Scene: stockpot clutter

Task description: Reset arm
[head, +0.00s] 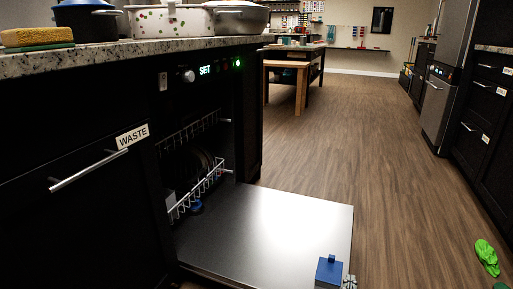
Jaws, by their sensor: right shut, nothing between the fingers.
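Only a small grey part of my right gripper (349,282) shows, at the bottom edge of the head view. It is shut and empty, just right of a small blue block-like object (329,271) at the outer corner of the open dishwasher door (265,228). I cannot tell whether the gripper touches the door or the blue object. My left gripper is out of view.
The dishwasher door is lowered, with wire racks (190,185) inside. A drawer labelled WASTE (85,170) is left of it. Pots (170,22) and a sponge (38,36) stand on the counter. A green item (487,257) lies on the otherwise open floor (400,180) at right.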

